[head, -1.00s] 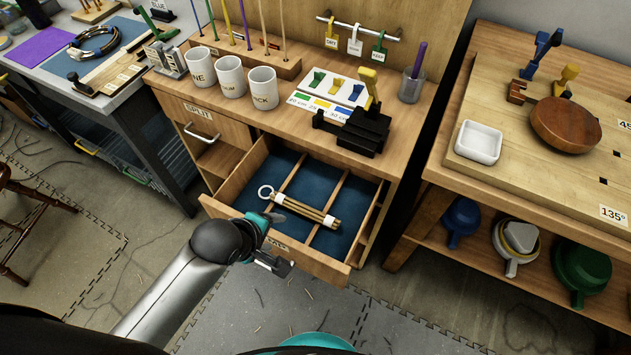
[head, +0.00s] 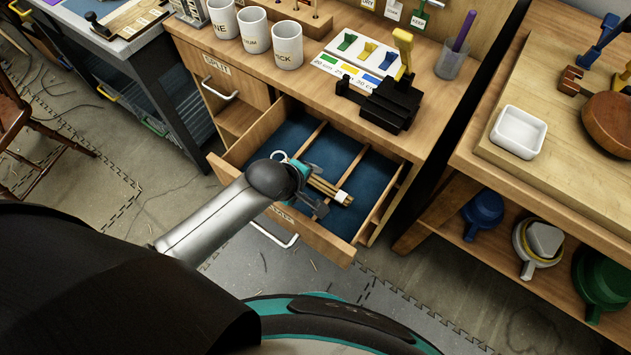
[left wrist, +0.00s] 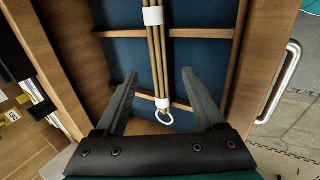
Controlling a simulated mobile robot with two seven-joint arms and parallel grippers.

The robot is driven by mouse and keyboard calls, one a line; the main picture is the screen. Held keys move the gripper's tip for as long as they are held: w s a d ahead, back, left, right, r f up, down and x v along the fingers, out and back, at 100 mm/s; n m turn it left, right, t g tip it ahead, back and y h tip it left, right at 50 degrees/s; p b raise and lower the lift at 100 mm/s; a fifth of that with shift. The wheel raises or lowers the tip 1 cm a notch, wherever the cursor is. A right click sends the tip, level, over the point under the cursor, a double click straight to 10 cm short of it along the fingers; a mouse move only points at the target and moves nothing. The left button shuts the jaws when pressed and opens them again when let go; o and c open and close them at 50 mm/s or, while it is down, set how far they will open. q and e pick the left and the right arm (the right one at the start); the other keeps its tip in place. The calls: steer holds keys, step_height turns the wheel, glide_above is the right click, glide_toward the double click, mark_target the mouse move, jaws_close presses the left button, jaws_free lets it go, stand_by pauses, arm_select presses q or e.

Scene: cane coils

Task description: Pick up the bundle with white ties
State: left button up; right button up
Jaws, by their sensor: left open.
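The bundle (head: 328,187) of thin tan canes with white ties lies in the open, blue-lined drawer (head: 230,168). A white ring shows at one end. My left gripper (head: 318,190) is over the drawer and partly hides the bundle in the head view. In the left wrist view, the bundle (left wrist: 157,60) runs lengthwise between the open fingers of the left gripper (left wrist: 159,74), with its ring and one tie nearer the palm. No finger clearly touches it. My right gripper is not in view.
Wooden dividers (head: 345,172) split the drawer into compartments. The drawer front has a metal handle (head: 275,235). Mugs (head: 254,30), a black stand (head: 390,105) and a pen cup (head: 452,60) stand on the bench above. Another bench (head: 480,150) stands to the right.

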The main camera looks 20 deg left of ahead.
mark_target(316, 182)
arm_select(q)
steer(key=shift+w+f+b, duration=0.3)
steer(key=shift+w+f, duration=0.05)
steer(key=shift+f, duration=0.2)
steer(key=b+x, duration=0.2)
steer(key=x, duration=0.2)
steer(key=shift+w, duration=0.1)
jaws_close()
